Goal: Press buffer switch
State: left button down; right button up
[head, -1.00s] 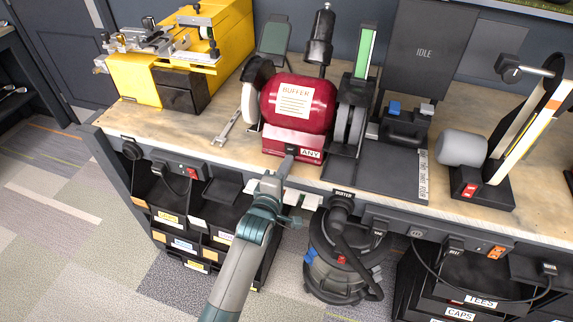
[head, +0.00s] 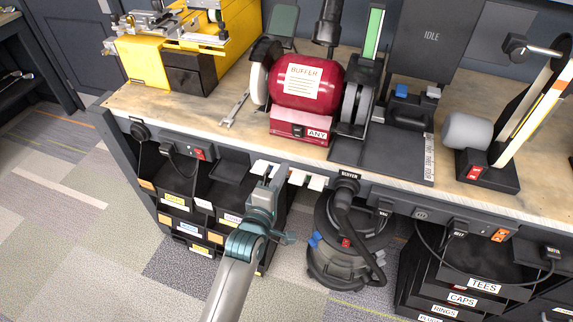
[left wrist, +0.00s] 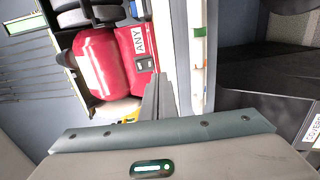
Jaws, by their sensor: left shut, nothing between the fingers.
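The buffer is a red bench machine (head: 310,88) with a "BUFFER" label, standing on the wooden bench. Its switch (head: 297,131) is a small dark rocker on the red front base, beside the "ANY" label. The switch also shows in the left wrist view (left wrist: 144,64), near the label. My left gripper (head: 269,174) is shut and empty. It is in front of the bench edge, below and left of the switch, apart from it. In the left wrist view its closed fingers (left wrist: 158,96) point towards the buffer's base. My right gripper is not in view.
A yellow machine (head: 165,50) stands at the left of the bench. A dark "IDLE" panel (head: 432,45) is behind, right of the buffer. A belt machine (head: 490,165) with its own red switch stands at right. A vacuum (head: 345,240) and bins (head: 185,215) are under the bench.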

pick_arm(q)
jog(key=shift+f+b+v, duration=0.15)
jog(key=shift+b+v, duration=0.05)
jog(key=shift+v, duration=0.65)
jog(key=shift+f+b+v, duration=0.15)
jog(key=shift+f+v, duration=0.05)
jog(key=shift+v, duration=0.65)
jog(key=s+a+f+m+g+y, duration=0.1)
jog(key=s+a+f+m+g, duration=0.35)
jog(key=f, duration=0.95)
jog(key=s+a+f+m+g+y+b, duration=0.15)
jog(key=s+f, duration=0.55)
jog(key=f, duration=0.7)
jog(key=s+a+f+m+g, duration=0.25)
jog(key=s+f, duration=0.35)
jog(key=f, duration=0.9)
jog(key=s+a+f+m+g+y, duration=0.1)
jog(key=s+a+f, duration=0.3)
jog(key=s, duration=0.7)
jog(key=s+a+f+m+g, duration=0.3)
jog(key=s+f, duration=0.4)
jog(key=s, duration=0.5)
jog(key=s+a+f+m+g+y, duration=0.1)
jog(key=s+a+f+m, duration=0.3)
jog(key=s, duration=0.8)
notch_tip(320, 180, down, 3)
jog(key=a+g, duration=0.1)
jog(key=a, duration=0.2)
jog(key=shift+r+g+y, duration=0.2)
jog(key=shift+g+y, duration=0.15)
